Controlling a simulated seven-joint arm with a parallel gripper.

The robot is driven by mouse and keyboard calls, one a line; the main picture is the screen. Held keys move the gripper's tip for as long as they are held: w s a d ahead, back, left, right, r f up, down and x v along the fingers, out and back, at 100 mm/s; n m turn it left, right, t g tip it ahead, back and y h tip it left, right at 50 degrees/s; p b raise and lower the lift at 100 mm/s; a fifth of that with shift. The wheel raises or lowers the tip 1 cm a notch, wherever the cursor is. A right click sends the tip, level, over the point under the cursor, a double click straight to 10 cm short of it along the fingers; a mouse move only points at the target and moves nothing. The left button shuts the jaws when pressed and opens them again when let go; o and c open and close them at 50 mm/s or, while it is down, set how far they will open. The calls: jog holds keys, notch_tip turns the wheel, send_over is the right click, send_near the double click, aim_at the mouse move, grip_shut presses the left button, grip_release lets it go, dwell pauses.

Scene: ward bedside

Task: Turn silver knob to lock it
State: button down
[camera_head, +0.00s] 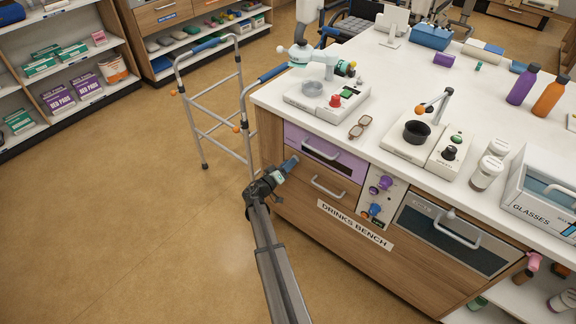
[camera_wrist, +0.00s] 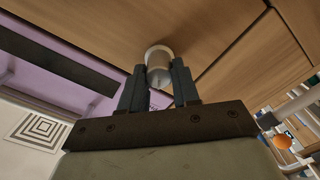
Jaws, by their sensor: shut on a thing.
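The silver knob (camera_wrist: 158,58) is a short round cylinder standing out from a brown wooden front in the wrist view. My gripper (camera_wrist: 159,76) is shut on it, with one dark finger on each side. In the head view my gripper (camera_head: 292,162) reaches the left front corner of the drinks bench (camera_head: 335,210), beside the purple drawer (camera_head: 310,148). The knob is hidden behind my gripper there. I cannot tell how far the knob is turned.
A drawer handle (camera_head: 328,188) sits just right of my gripper. A panel with purple and blue knobs (camera_head: 380,195) is further right. A walking frame (camera_head: 215,110) stands close on the left. The floor (camera_head: 130,220) in front is clear.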

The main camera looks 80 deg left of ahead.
jog(key=n, duration=1.2)
jog(key=shift+f, duration=0.15)
dwell(0.4)
jog(key=c, duration=0.8)
grip_release()
jog(key=v, duration=1.3)
jog(key=shift+s+d, duration=0.25)
jog(key=shift+s, duration=0.05)
